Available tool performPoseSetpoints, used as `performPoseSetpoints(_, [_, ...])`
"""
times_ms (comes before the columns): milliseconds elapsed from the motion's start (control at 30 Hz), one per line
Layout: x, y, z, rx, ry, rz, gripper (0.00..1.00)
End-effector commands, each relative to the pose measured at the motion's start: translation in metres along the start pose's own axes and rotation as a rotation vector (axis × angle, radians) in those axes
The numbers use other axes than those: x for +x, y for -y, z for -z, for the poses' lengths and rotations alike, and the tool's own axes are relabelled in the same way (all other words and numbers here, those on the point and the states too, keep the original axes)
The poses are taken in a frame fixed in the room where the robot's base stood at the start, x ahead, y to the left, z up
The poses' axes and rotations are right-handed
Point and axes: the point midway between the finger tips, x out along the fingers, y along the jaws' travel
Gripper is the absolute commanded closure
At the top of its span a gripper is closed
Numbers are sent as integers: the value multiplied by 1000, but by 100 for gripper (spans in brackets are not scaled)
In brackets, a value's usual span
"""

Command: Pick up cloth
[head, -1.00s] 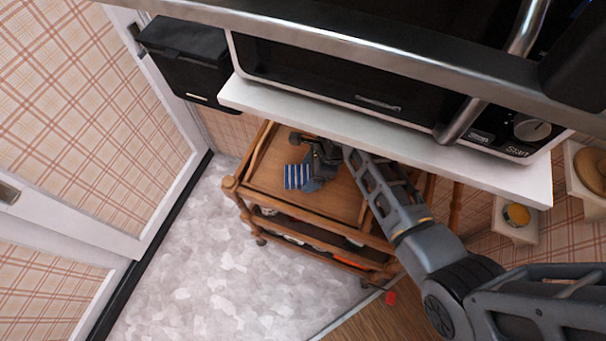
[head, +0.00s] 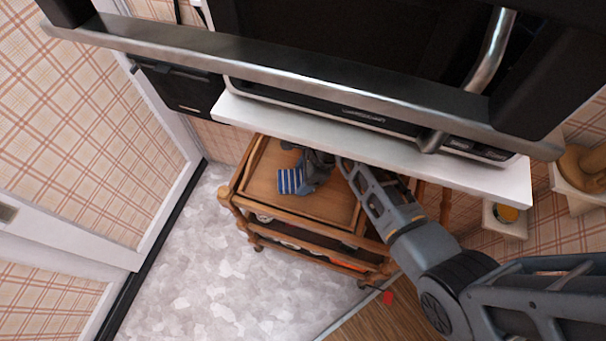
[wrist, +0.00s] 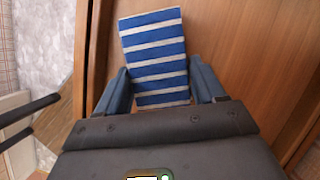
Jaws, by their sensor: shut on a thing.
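The cloth (head: 291,181) is blue with white stripes. In the head view it shows at my gripper, over the top tray of a wooden trolley (head: 262,202). In the wrist view the cloth (wrist: 155,58) lies between the two fingers of my gripper (wrist: 160,88), which is shut on it. The cloth looks flat and stiff, reaching out past the fingertips. In the head view my gripper (head: 312,170) is partly hidden by its own arm and the shelf edge. I cannot tell whether the cloth touches the tray.
A white shelf (head: 370,148) with a microwave juts out above the trolley, close over my arm. The trolley's lower shelves hold items that are hard to make out. A small wall shelf with a yellow-topped item (head: 507,214) is at right. The grey floor (head: 215,270) is clear.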

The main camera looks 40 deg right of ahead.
Motion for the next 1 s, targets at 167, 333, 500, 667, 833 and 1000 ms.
performPoseSetpoints(167, [-25,1,-11,0,1,1,66])
performPoseSetpoints(333, [-24,-33,14,0,-2,0,66])
performPoseSetpoints(500, [-30,-61,30,0,-2,-1,66])
performPoseSetpoints(667, [-37,-85,44,1,-1,0,66])
performPoseSetpoints(833, [-44,-113,61,2,-1,0,66])
performPoseSetpoints(1000, [-50,-141,77,3,-1,-1,66])
